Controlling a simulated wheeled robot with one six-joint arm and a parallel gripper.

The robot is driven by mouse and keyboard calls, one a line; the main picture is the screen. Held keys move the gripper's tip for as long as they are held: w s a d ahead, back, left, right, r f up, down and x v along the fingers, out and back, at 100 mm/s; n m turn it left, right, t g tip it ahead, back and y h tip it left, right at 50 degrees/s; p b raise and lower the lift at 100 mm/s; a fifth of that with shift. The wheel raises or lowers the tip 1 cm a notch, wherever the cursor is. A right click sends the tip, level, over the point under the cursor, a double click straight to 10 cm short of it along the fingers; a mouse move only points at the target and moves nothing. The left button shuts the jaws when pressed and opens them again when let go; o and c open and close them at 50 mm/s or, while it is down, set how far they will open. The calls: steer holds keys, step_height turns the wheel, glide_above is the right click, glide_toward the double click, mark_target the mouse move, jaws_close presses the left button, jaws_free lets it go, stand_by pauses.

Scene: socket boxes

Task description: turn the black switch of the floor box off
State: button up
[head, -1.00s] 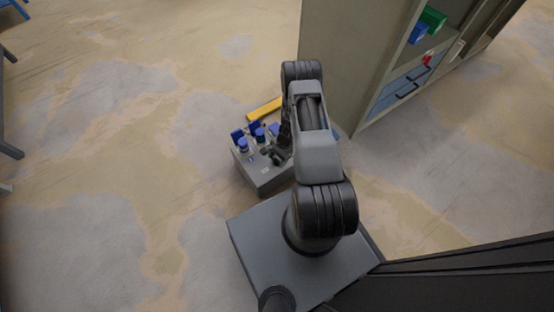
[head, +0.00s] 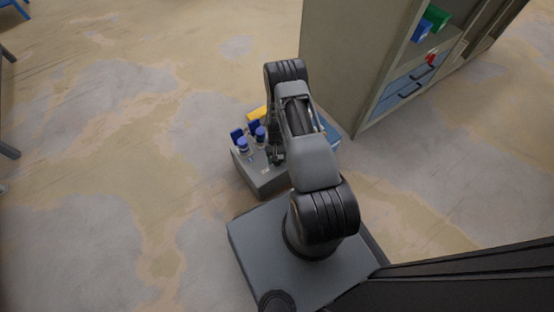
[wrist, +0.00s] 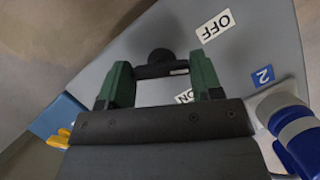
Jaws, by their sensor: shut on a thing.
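The floor box (head: 262,182) is a grey box on the floor in front of my base in the head view. In the wrist view its grey top fills much of the picture. The black switch (wrist: 160,70) is a dark bar with a round knob behind it and a pale mark at its right end. My gripper (wrist: 160,62) has its two green fingers on either side of the bar and is shut on it. The OFF label (wrist: 215,25) lies above right of the switch. The ON label (wrist: 185,96) is partly hidden by my gripper. In the head view my arm hides the switch.
Blue plugs (head: 243,146) stand on the left part of the box; one shows at lower right in the wrist view, beside a "2" label (wrist: 263,75). A yellow piece (head: 257,114) is behind the box. A cabinet (head: 345,70) stands close behind right.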

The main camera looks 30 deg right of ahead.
steer(key=n+h, duration=0.2)
steer(key=n, duration=0.3)
steer(key=shift+n, duration=0.3)
stand_by(0.5)
steer(key=o, duration=0.9)
steer(key=p+v, duration=0.4)
steer(key=v, duration=1)
steer(key=shift+a+f, duration=0.1)
steer(key=shift+a, duration=0.05)
